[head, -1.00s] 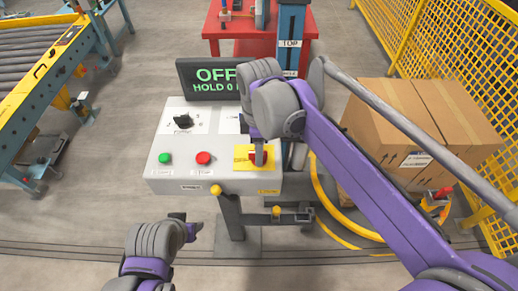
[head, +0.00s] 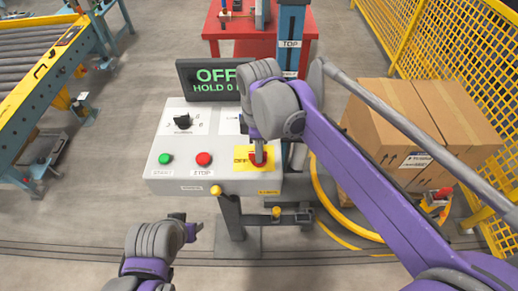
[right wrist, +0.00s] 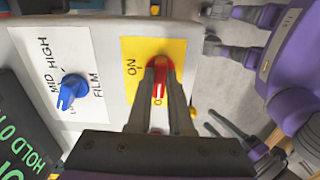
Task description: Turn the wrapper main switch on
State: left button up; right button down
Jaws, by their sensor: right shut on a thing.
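The wrapper's main switch is a red rotary handle (head: 258,160) on a yellow plate (head: 241,153), at the lower right of the white control panel. My right gripper (right wrist: 160,80) is shut on the red handle, one finger on each side. In the right wrist view the plate (right wrist: 133,45) reads ON beside the handle; the second label is mostly hidden by the fingers. The handle's exact angle is hard to tell. The dark screen (head: 208,78) shows OFF and HOLD. My left gripper (head: 187,225) is open and empty, below and in front of the panel.
The panel also has a green button (head: 166,158), a red stop button (head: 204,159), a black knob (head: 183,121) and a blue film knob (right wrist: 70,90). Cartons (head: 410,125) stand at right by a yellow fence (head: 440,50). A roller conveyor (head: 35,60) is at left.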

jog(key=m, duration=0.4)
jog(key=shift+m+p, duration=0.3)
jog(key=shift+p, duration=0.05)
jog(key=m, duration=0.4)
jog(key=m+p, duration=0.1)
jog(key=m, duration=0.4)
jog(key=shift+m, duration=1.9)
jog(key=c, duration=0.8)
grip_release()
jog(key=shift+r, duration=0.1)
